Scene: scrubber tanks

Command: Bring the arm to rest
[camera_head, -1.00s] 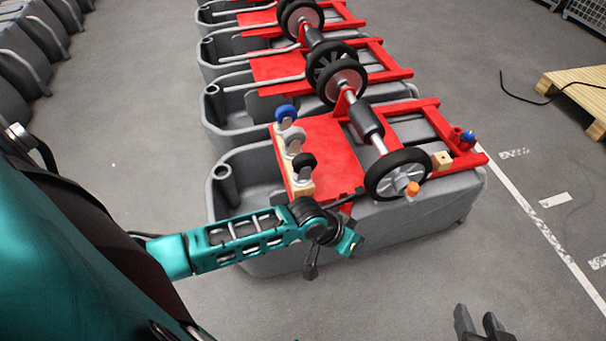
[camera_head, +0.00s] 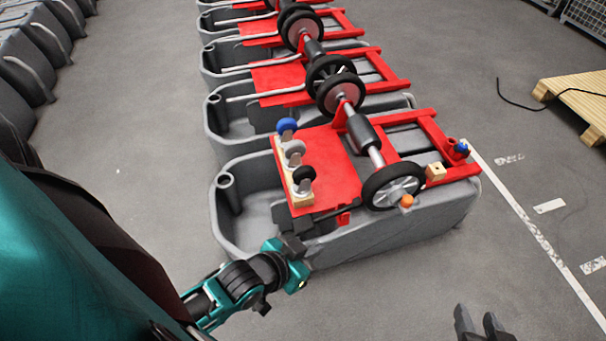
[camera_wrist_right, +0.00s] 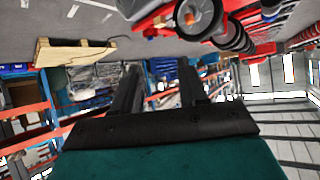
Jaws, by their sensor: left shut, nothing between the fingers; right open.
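My left arm, teal and black, comes in from the lower left in the head view. Its gripper (camera_head: 345,210) is shut and empty, with its dark fingers over the near edge of the nearest grey tank (camera_head: 410,228), close to the red plate (camera_head: 330,165). I cannot tell whether the fingers touch the plate. My right gripper (camera_head: 480,322) shows only as two dark fingers at the bottom edge, over bare floor. In the right wrist view its fingers (camera_wrist_right: 160,88) are apart with nothing between them.
A wooden block (camera_head: 305,200) with blue, grey and black knobs stands on the red plate. A black wheel (camera_head: 394,186) with an orange cap (camera_head: 407,201) is right of the left gripper. More tanks stand behind. A pallet (camera_head: 575,95) is at right. Floor between is clear.

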